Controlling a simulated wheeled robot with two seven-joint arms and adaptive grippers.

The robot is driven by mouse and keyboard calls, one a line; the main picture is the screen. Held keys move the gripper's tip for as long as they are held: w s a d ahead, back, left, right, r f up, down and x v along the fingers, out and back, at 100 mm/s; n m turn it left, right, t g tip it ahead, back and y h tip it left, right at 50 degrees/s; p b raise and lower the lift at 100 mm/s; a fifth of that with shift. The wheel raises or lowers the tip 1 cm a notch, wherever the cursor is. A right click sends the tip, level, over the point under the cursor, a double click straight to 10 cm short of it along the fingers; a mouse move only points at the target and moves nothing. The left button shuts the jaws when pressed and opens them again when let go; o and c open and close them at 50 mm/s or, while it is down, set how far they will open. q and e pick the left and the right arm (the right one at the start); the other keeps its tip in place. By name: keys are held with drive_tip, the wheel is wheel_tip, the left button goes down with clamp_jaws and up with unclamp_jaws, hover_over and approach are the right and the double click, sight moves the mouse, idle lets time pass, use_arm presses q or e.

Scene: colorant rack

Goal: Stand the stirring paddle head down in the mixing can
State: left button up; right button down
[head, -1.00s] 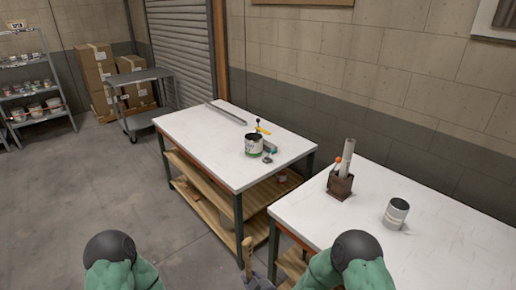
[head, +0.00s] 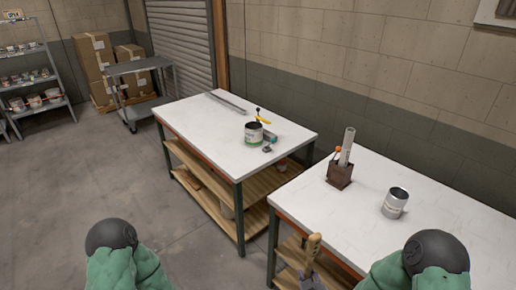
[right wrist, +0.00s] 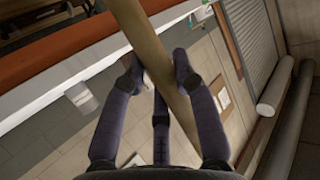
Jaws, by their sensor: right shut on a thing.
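My right gripper (head: 310,278), low in the head view, is shut on the wooden stirring paddle (head: 313,246). In the right wrist view the paddle (right wrist: 150,50) runs slantwise between the fingers (right wrist: 160,70); its far ends are out of frame. A grey open can (head: 396,203) stands upright on the near table, right of the gripper. A second open can with a white and green side (head: 253,133) stands on the far table. Which one is the mixing can I cannot tell for sure. The paddle is apart from both cans. My left gripper is out of view.
The far table (head: 195,125) carries a long grey bar (head: 229,102) and small tools. Between the tables is a narrow gap. Floor at left is clear.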

drive_tip(key=w+d+r+p, duration=0.1)
drive_tip(key=w+r+p, duration=0.3)
drive_tip(key=w+r, duration=0.2)
drive_tip(key=shift+w+d+r+m+h, duration=0.3)
drive_tip(key=shift+w+d+r+h, duration=0.1)
drive_tip(key=shift+r, duration=0.1)
idle(0.5)
drive_tip(key=m+b, duration=0.4)
drive_tip(key=m, duration=0.5)
idle(0.3)
